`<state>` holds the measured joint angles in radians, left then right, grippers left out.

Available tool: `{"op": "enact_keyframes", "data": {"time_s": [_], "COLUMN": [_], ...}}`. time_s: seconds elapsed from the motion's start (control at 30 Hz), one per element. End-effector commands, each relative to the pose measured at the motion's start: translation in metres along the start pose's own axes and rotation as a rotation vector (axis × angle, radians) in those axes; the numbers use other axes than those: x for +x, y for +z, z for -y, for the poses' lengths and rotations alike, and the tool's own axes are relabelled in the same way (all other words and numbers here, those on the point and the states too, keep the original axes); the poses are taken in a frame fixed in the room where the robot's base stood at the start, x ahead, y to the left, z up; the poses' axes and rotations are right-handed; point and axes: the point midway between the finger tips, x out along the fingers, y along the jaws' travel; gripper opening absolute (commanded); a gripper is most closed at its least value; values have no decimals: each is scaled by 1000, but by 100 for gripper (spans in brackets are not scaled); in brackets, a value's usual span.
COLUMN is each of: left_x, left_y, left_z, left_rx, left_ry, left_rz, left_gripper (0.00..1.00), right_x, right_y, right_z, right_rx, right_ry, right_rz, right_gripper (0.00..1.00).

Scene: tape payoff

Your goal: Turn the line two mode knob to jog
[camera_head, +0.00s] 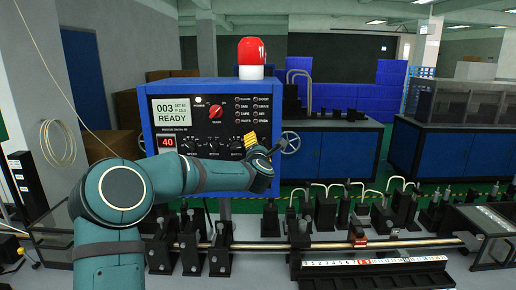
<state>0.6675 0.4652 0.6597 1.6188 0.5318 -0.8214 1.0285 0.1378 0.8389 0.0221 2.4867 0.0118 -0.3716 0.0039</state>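A blue control cabinet (147,125) stands in front of me with a dark panel. A red knob (216,112) sits on its upper middle, with small lettering under it that I cannot read for sure. A row of black knobs (212,146) runs lower down, partly covered by my arm. I cannot tell which knob belongs to line two. My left gripper (272,150) is at the lower right of the panel, near its right edge. A yellow piece (250,140) shows beside the fingers. Whether they are open or touching anything is unclear. My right gripper is out of view.
A red beacon (251,52) tops the cabinet. A handwheel (291,142) is right of the cabinet.

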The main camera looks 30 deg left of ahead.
Motion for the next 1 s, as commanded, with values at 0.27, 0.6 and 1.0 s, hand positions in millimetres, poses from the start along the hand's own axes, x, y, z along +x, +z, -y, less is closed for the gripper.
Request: {"op": "enact_keyframes", "data": {"time_s": [0.27,0.6,1.0], "left_x": [2,2,2], "left_y": [0,0,1], "left_z": [0,0,-1], "left_rx": [0,0,47], "left_ry": [0,0,2], "left_rz": [0,0,2], "left_gripper": [68,0,0], "right_x": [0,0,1], "right_y": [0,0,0], "right_z": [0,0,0], "right_rx": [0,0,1], "right_ry": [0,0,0], "right_rz": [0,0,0], "right_gripper": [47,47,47]}}
